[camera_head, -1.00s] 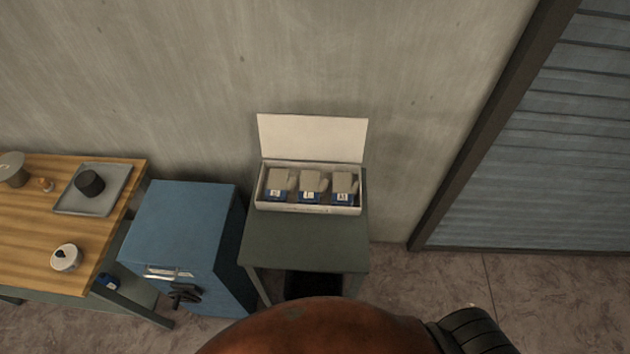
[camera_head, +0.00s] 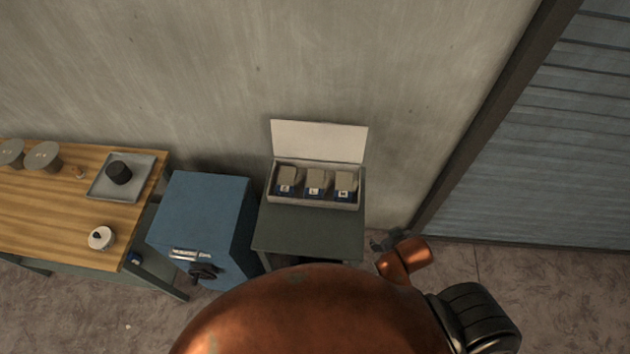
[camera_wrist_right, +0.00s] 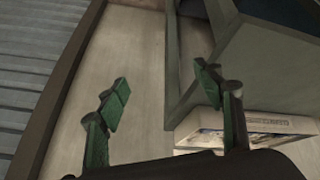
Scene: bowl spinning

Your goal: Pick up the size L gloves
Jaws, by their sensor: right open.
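Three grey gloves stand in a row in an open white box (camera_head: 313,200). Each has a small blue label at its base. The middle glove (camera_head: 315,177) has a label that appears to read L; the left glove (camera_head: 288,176) and right glove (camera_head: 345,179) have labels too small to read surely. My right gripper (camera_head: 387,240) is to the right of the small table, apart from the box and gloves. In the right wrist view the gripper (camera_wrist_right: 160,92) is open and empty, with the box (camera_wrist_right: 250,133) beyond its right finger. My left gripper is not in view.
The box stands on a small grey-green table (camera_head: 310,233) against the wall. A blue cabinet (camera_head: 200,215) stands to its left, then a wooden table (camera_head: 60,200) with a tray (camera_head: 135,190). Floor to the right, before the shutter (camera_head: 540,170), is clear.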

